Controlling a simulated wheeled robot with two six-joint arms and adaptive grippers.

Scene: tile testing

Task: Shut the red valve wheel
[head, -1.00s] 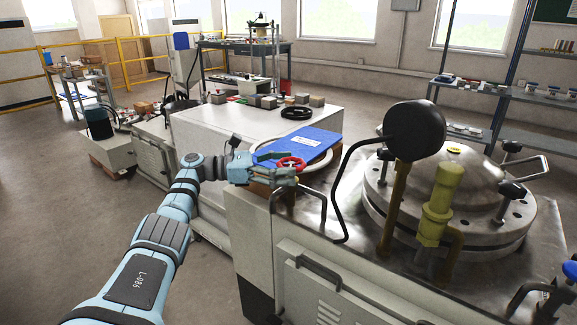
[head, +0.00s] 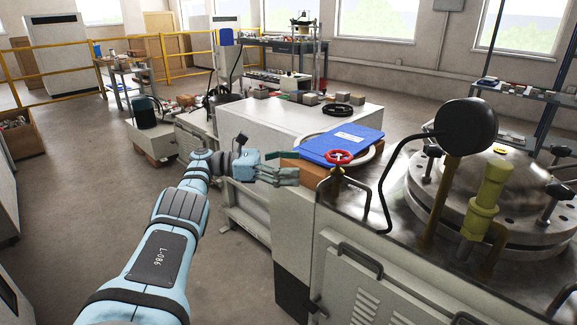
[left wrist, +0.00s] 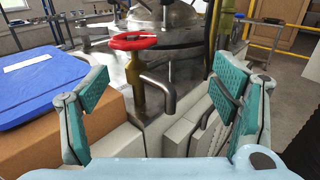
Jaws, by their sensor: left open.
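The red valve wheel (head: 339,157) sits on a short brass stem at the near left corner of the steel-topped machine, beside a bent metal handle. It shows in the left wrist view (left wrist: 132,41) beyond my fingers, upper left of centre. My left gripper (head: 290,166) is to the left of the wheel, apart from it. In the left wrist view its teal-padded fingers (left wrist: 164,84) are spread wide with nothing between them. I cannot tell from the wheel how far it is turned. My right gripper is not in view.
A blue folder (head: 322,149) lies over a brown box (left wrist: 52,123) close beside the wheel. A black round gauge (head: 466,126), a yellow-green valve (head: 489,190) and a clamped steel lid (head: 526,185) stand to the right. Open floor (head: 90,200) lies left.

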